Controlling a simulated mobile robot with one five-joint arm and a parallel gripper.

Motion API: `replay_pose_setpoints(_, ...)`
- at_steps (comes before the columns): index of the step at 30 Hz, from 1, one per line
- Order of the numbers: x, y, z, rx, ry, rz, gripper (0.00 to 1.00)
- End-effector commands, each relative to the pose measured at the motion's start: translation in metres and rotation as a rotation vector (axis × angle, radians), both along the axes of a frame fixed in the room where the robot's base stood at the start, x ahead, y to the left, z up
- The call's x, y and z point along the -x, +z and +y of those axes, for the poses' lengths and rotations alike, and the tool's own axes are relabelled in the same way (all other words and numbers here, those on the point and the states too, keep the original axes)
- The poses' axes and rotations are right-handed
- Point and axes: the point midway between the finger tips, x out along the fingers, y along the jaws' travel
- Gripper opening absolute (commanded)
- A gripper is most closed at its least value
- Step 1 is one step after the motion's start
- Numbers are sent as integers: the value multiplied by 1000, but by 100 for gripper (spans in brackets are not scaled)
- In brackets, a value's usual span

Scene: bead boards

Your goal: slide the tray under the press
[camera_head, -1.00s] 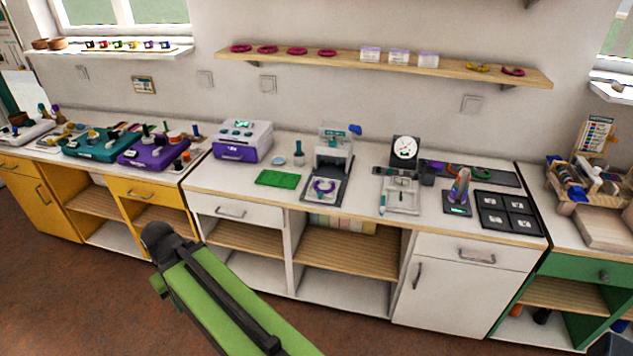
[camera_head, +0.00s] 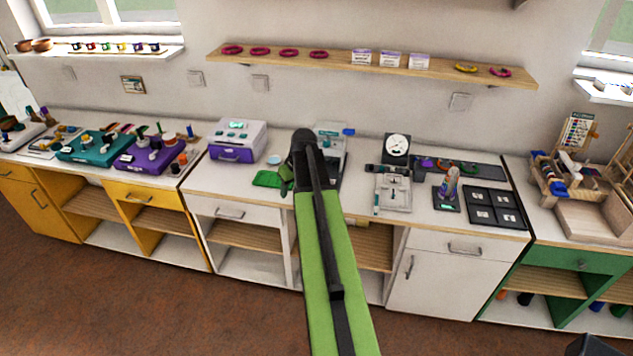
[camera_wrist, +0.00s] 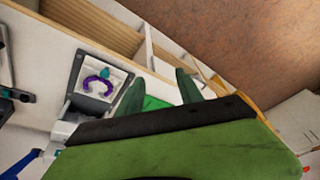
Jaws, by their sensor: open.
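The press (camera_head: 333,142), pale with a blue handle (camera_head: 348,132), stands at the back of the white counter, partly hidden by my arm. In the wrist view the tray (camera_wrist: 112,76) is a small whitish square bearing an open purple ring (camera_wrist: 98,80) and a teal bit. It lies on the dark base plate (camera_wrist: 76,72) in front of the press; my arm hides it in the head view. My gripper (camera_head: 286,181) is over the green mat beside the press. In the wrist view its two dark green fingers (camera_wrist: 158,90) are apart and empty, clear of the tray.
The green mat (camera_head: 266,179) and a purple-white machine (camera_head: 237,140) are left of the press. Right of it stand a gauge (camera_head: 397,148), a white fixture (camera_head: 393,194) and a black tray of tiles (camera_head: 494,207). A shelf (camera_head: 345,64) hangs above.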

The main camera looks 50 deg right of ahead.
Motion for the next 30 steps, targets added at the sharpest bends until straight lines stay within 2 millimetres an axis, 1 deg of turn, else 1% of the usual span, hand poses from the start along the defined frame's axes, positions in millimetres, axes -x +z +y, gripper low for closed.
replay_pose_setpoints(1,10,20,-47,12,-29,-23,43)
replay_pose_setpoints(3,27,29,-91,33,-48,-50,43)
replay_pose_setpoints(6,43,35,-126,53,-63,-74,43)
replay_pose_setpoints(7,45,36,-131,56,-64,-77,43)
replay_pose_setpoints(9,49,36,-137,61,-67,-81,43)
replay_pose_setpoints(13,48,32,-137,61,-66,-81,43)
replay_pose_setpoints(17,44,21,-137,61,-66,-80,43)
replay_pose_setpoints(20,39,6,-138,61,-65,-80,43)
replay_pose_setpoints(23,32,-14,-140,60,-64,-80,43)
replay_pose_setpoints(30,11,-66,-144,60,-65,-80,43)
